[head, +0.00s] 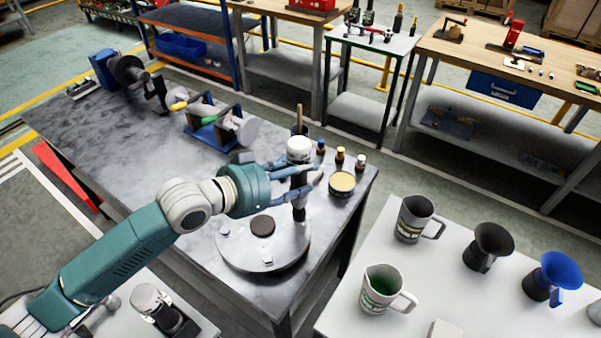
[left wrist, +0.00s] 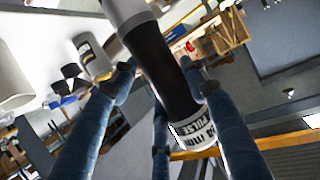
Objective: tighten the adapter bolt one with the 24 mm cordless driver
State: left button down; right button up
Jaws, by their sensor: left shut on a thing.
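My left gripper (head: 302,186) reaches in from the left, its blue fingers shut around an upright cordless driver (head: 299,150) with a white-grey top and a dark body. In the left wrist view the driver (left wrist: 165,65) runs between the fingers and shows a white label band reading "PULSE". The driver's dark lower end comes down over the far right edge of a round grey metal adapter plate (head: 236,250) on the workbench. Any bolt beneath that end is hidden, and I cannot tell whether it touches. Two bolt heads show on the plate, at left (head: 225,231) and front (head: 268,260). My right gripper is out of view.
Small bottles (head: 340,156) and a round yellow-topped tin (head: 342,182) stand close behind the driver. A blue-and-green fixture (head: 208,128) sits further back. A white table (head: 445,265) with jugs and funnels is at the right. Another silver-topped tool (head: 150,300) stands at lower left.

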pick_arm(q)
jog(key=shift+f, duration=0.4)
jog(key=shift+r, duration=0.2)
dwell(0.6)
jog(key=shift+f, duration=0.4)
dwell(0.6)
jog(key=shift+s+f, duration=0.15)
jog(key=shift+f, duration=0.15)
dwell(0.4)
